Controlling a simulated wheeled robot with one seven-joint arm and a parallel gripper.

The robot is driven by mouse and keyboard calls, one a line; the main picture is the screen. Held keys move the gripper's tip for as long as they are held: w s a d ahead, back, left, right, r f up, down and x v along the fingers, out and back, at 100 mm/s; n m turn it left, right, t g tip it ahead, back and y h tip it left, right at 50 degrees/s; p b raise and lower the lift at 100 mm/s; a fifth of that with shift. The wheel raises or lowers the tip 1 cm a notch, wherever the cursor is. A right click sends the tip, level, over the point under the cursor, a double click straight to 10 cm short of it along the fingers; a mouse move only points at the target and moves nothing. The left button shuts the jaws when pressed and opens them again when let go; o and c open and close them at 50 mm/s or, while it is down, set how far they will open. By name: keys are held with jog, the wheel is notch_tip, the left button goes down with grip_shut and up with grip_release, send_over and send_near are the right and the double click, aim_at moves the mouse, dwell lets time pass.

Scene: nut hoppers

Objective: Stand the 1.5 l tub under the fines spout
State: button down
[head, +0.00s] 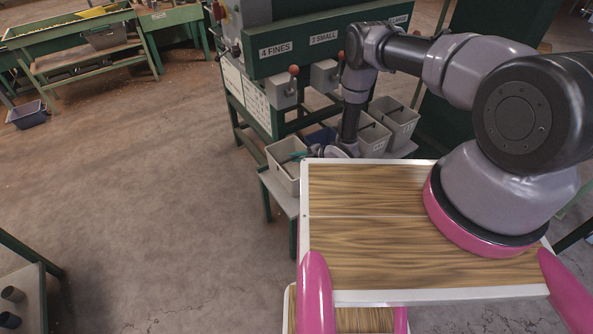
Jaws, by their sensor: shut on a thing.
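A light grey open tub (283,174) is at the left end of the low bench under the hoppers. Its volume mark cannot be read. My gripper (297,157) reaches down to it from the right and is shut on its rim; the fingers are small and partly hidden. The fines spout (281,92), with an orange knob, hangs from the green hopper front below the label "4 FINES" (275,49). The tub is below and nearer to me than this spout. Whether its base touches the bench cannot be told.
The small spout (324,77) is right of the fines spout. A green table (105,52) stands far left. The floor at left is mostly clear.

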send_over(296, 174)
jog(key=shift+d+f, duration=0.1)
jog(key=shift+f, duration=2.5)
jog(key=c, duration=0.9)
grip_release()
jog(key=shift+s, duration=0.1)
jog(key=v, duration=1.2)
jog(key=shift+s+d, duration=0.1)
